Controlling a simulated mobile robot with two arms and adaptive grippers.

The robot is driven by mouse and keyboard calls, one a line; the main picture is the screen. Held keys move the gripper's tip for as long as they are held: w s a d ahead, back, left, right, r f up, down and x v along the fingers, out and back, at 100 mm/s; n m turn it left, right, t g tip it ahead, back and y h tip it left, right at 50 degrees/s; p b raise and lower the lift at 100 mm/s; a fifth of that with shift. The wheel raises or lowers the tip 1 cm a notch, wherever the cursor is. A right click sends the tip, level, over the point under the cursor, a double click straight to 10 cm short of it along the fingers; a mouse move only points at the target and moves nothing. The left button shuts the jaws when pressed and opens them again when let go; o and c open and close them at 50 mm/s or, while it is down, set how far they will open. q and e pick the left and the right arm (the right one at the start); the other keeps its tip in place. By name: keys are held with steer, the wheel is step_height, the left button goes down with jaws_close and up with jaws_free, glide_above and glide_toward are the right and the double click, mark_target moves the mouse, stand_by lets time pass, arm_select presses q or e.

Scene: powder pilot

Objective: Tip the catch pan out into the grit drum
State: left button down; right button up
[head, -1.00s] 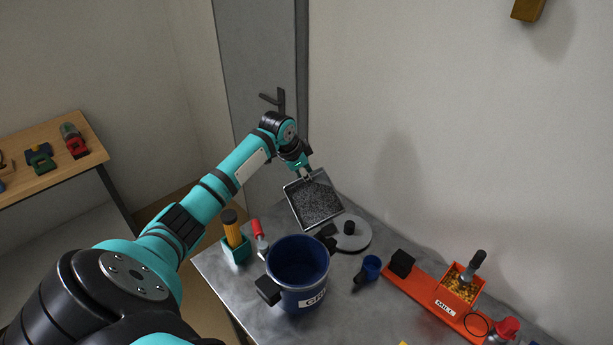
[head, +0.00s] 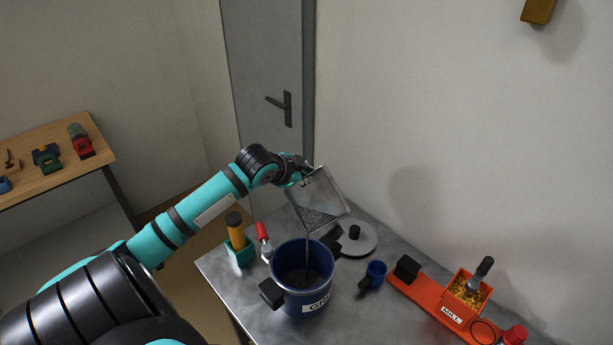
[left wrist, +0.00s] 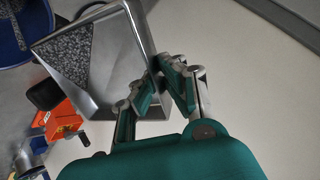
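The catch pan (head: 326,188) is a square metal pan, tilted steeply over the grit drum, with dark grey grit lying toward its lower corner. A thin dark stream runs from that corner down into the drum. The grit drum (head: 290,298) is a blue open pail with black handles and a white label, standing on the metal table. My left gripper (head: 304,174) is shut on the pan's upper edge. In the left wrist view the fingers (left wrist: 160,82) pinch the rim of the pan (left wrist: 112,75), and the drum's blue rim (left wrist: 46,32) shows at top left. My right gripper is not in view.
A grey round lid (head: 362,243) lies behind the drum, with a blue cup (head: 375,271) to its right. The orange mill (head: 430,297) stands further right.

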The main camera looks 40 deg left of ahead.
arm_select(q)
steer(key=shift+s+d+f+t, duration=0.1)
steer(key=shift+s+d+t, duration=0.05)
steer(key=shift+s+t, duration=0.2)
steer(key=s+d+r+m+t+y+b, duration=0.1)
steer(key=s+d+t+b, duration=0.3)
steer(key=b, duration=1.3)
steer(key=s+t+y, duration=0.1)
steer(key=s+t, duration=0.3)
steer(key=s, duration=0.3)
steer(key=shift+t, duration=0.35)
steer(key=shift+s+d+r, duration=0.1)
